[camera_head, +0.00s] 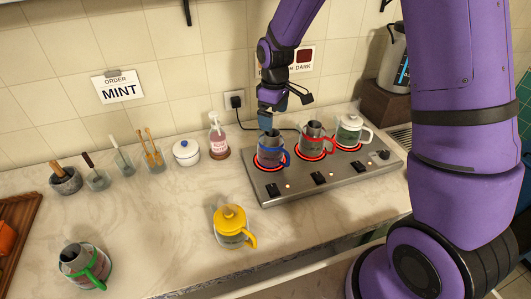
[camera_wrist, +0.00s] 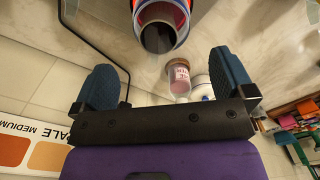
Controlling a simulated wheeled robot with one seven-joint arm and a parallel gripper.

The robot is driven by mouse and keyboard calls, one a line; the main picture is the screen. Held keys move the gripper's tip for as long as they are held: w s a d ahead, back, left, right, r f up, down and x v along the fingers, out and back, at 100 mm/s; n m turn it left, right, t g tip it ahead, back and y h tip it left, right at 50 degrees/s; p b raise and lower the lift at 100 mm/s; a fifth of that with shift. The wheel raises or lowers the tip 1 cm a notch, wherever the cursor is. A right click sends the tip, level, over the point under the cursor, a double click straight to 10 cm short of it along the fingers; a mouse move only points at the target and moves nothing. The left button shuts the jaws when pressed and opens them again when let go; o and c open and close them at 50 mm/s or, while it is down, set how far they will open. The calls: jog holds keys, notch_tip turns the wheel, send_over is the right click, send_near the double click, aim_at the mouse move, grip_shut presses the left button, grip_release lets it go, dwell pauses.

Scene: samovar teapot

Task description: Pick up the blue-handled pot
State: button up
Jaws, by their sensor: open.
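The blue-handled pot (camera_head: 271,151) is a grey metal pot with a blue band and a blue handle on its right. It stands upright on the left, red-glowing burner of the hot plate (camera_head: 325,185). My gripper (camera_head: 269,112) is just above its open top, apart from it as far as I can tell. In the wrist view, my gripper (camera_wrist: 165,75) has its two blue fingers spread wide with nothing between them. The pot's dark open mouth (camera_wrist: 158,37) shows at the top of that view, ahead of the fingers.
A red-handled pot (camera_head: 314,141) and a white-handled pot (camera_head: 350,132) stand on the other burners, to the right. A soap bottle (camera_head: 218,140) and a white sugar bowl (camera_head: 187,153) stand left. A yellow pot (camera_head: 231,224) and a green-handled pot (camera_head: 83,266) stand in front.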

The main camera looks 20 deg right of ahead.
aim_at(273, 142)
jog(key=shift+s+f, duration=0.15)
jog(key=shift+f, duration=5.2)
jog(key=c, duration=0.9)
